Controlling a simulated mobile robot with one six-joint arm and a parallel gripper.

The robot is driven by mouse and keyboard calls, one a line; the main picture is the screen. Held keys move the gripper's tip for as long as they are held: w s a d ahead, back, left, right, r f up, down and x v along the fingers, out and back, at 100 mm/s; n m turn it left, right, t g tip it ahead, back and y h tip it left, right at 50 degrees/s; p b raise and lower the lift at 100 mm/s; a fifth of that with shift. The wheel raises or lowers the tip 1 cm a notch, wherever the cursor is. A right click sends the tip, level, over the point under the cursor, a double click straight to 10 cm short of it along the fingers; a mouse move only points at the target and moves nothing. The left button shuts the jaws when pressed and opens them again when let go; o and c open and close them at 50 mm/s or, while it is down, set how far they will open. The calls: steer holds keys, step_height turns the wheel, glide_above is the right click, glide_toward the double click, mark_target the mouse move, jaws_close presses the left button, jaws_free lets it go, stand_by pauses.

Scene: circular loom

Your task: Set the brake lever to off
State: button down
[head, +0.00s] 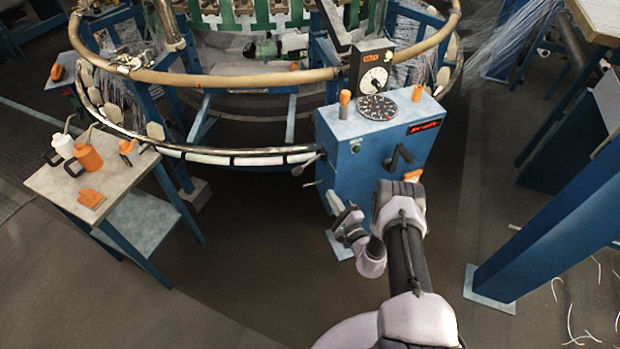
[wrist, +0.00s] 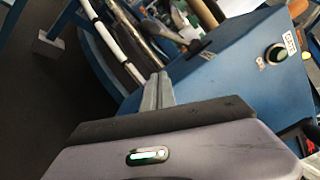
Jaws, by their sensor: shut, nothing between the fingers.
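The blue control cabinet (head: 345,185) stands at the loom's right front. A dark-knobbed lever (head: 307,164) sticks out from its left side, and it also shows in the wrist view (wrist: 197,46) beyond the fingers. A black crank-like handle (head: 400,158) is on the cabinet's front, and an orange-tipped lever (head: 345,98) stands on top. No readable label shows which one is the brake lever. My gripper (head: 336,202) is low by the cabinet's left front, below the dark-knobbed lever. In the wrist view its fingers (wrist: 158,90) are shut and empty, apart from that lever.
The loom's ring rail (head: 230,158) runs just left of the cabinet. A side table (head: 60,185) with bottles stands at the left. A blue post (head: 560,235) rises at the right. The floor between table and cabinet is clear.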

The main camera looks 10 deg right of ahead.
mark_target(305, 166)
steer(key=w+a+r+b, duration=0.2)
steer(key=w+a+b, duration=0.2)
steer(key=w, duration=0.4)
steer(key=shift+w+a, duration=0.35)
steer(key=shift+a, duration=0.5)
steer(key=shift+s+r, duration=0.1)
